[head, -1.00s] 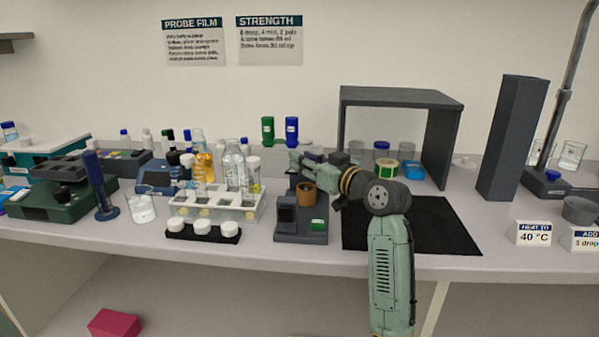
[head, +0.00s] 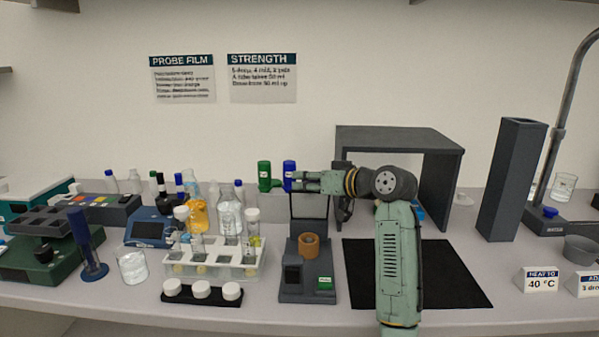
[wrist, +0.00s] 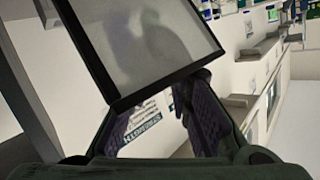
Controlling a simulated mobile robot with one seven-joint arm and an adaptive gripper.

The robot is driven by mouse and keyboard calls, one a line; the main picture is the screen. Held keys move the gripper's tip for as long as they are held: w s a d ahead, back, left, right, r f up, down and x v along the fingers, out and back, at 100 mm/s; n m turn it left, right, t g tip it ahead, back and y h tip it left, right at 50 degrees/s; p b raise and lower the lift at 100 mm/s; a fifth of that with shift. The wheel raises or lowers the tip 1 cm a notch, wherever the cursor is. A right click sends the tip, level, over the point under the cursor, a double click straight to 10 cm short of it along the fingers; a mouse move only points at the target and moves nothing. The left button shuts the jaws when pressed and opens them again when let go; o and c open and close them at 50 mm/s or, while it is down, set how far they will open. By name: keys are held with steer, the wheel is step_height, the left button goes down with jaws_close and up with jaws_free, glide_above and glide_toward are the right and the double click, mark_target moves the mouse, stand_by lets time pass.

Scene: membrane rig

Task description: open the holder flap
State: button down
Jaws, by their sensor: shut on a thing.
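The holder (head: 306,283) is a dark grey unit on the bench with an orange-brown ring (head: 309,245) on top and a green label at its front. Its flap (head: 310,207), a dark-framed pane, stands about upright behind the ring, raised off the holder. My gripper (head: 299,181) is at the flap's top edge, shut on it, reaching in from the right. In the wrist view the flap (wrist: 145,40) fills the upper middle, with its dark frame edge between the two fingers (wrist: 160,102). The exact contact is partly hidden.
A white rack (head: 213,262) with bottles and vials stands left of the holder, with a black strip of white caps (head: 202,293) in front. Green and blue bottles stand behind my gripper.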

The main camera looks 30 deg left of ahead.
steer(key=shift+w+d+f+m+h+p, duration=0.1)
steer(key=shift+w+f+m+h+p, duration=0.35)
steer(key=shift+w+f, duration=0.55)
steer(key=shift+s+f+h, duration=0.1)
steer(key=shift+f+h, duration=0.05)
steer(key=shift+h, duration=0.1)
stand_by(0.6)
steer(key=c, duration=1.9)
jaws_free()
steer(key=shift+o, duration=1.2)
steer(key=shift+d+f, duration=0.1)
steer(key=shift+d, duration=0.05)
steer(key=o, duration=0.4)
steer(key=shift+o, duration=0.2)
steer(key=shift+a+g, duration=0.25)
steer(key=shift+g, duration=0.05)
